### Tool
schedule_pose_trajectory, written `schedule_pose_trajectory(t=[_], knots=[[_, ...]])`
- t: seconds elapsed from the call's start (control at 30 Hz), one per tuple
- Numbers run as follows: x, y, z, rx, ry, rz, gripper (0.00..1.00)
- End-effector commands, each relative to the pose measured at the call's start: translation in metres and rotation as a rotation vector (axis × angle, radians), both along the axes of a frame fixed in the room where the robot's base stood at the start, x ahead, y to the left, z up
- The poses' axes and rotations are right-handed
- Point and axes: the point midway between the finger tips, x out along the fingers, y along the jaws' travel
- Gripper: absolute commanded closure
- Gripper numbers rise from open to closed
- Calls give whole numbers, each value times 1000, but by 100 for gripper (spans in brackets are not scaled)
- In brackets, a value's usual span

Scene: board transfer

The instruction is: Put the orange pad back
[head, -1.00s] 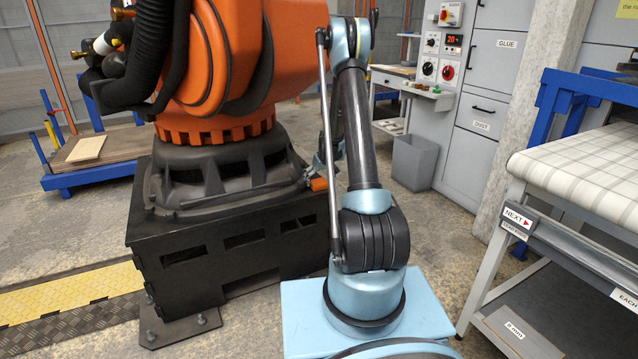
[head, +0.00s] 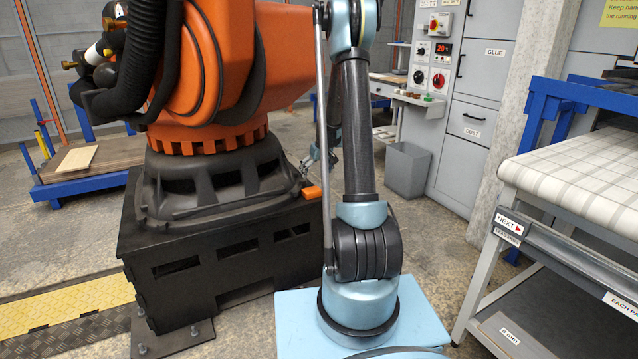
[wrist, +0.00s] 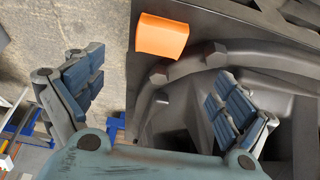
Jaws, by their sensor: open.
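The orange pad (head: 311,192) is a small block at the right-hand top edge of the big orange robot's black base, left of my arm in the head view. In the wrist view the pad (wrist: 162,35) lies beyond my fingers, near the dark edge beside the floor. My gripper (wrist: 158,88) is open, with blue-padded fingers wide apart and nothing between them. The pad is apart from both fingers. In the head view my gripper (head: 312,160) shows small, just above the pad and partly hidden behind my arm.
The black base (head: 220,235) and the orange robot (head: 215,60) stand close on the left. A grey bin (head: 407,170) and grey cabinets (head: 480,85) are behind. Some floor is clear between base and bin.

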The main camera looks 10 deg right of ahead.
Motion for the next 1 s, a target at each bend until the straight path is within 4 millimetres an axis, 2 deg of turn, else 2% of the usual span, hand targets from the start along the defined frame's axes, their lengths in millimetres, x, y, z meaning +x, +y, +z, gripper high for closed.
schedule_pose_trajectory(t=[0.17, 0.27, 0.6, 0.8, 1.0], knots=[[-20, 2, 22, 0, 10, -11, 6], [-42, 5, 43, 0, 19, -21, 6], [-130, 12, 104, -3, 56, -69, 6], [-186, 15, 129, -6, 76, -98, 6], [-243, 17, 145, -9, 96, -126, 6]])
